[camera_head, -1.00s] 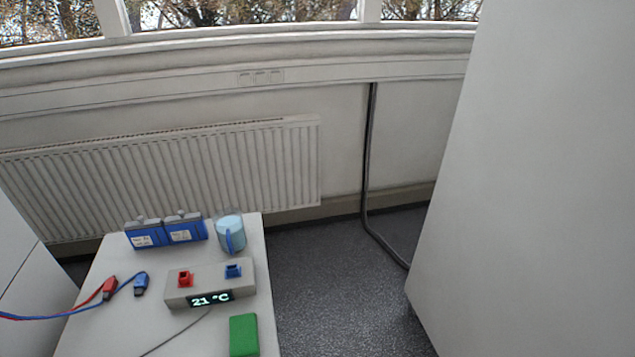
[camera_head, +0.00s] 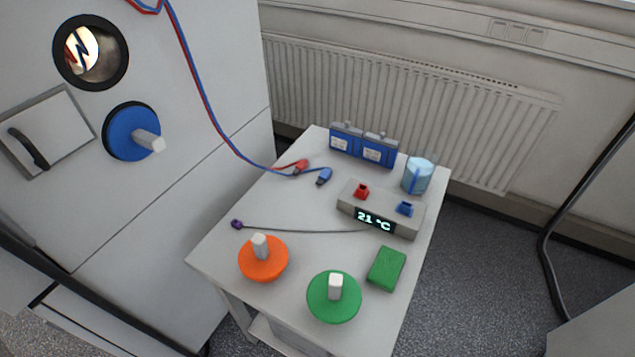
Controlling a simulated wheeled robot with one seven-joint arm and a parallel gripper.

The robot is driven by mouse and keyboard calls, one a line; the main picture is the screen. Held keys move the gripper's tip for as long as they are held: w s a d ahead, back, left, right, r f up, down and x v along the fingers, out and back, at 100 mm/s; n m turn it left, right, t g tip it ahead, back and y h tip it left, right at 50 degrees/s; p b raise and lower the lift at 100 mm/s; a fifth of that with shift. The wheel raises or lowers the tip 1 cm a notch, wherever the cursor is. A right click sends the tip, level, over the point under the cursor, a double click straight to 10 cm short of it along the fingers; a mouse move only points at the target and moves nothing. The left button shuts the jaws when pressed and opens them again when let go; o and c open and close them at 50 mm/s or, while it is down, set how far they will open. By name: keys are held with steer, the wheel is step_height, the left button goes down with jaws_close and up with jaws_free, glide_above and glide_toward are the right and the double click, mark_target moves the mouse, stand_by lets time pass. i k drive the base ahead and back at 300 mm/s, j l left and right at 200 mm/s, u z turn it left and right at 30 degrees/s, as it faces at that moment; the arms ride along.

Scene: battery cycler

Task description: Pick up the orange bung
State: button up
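The orange bung (camera_head: 263,262) is a round orange disc with an upright pale grey handle. It sits on the white table (camera_head: 215,265) near the table's front left corner, in the head view. A green bung (camera_head: 333,298) of the same shape sits to its right, a short gap apart. My gripper is not in the head view.
A grey unit reading 21 °C (camera_head: 378,212), a green block (camera_head: 386,268), blue battery packs (camera_head: 362,147) and a clear cup (camera_head: 417,175) share the table. Red and blue cables and a thin grey cable cross it. A white cabinet (camera_head: 200,190) with a blue bung (camera_head: 130,132) stands left.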

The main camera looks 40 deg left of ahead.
mark_target(263, 259)
steer(key=u, duration=1.3)
steer(key=l+u, duration=0.25)
steer(key=u, duration=0.15)
steer(key=l+u, duration=0.35)
steer(key=j, duration=0.1)
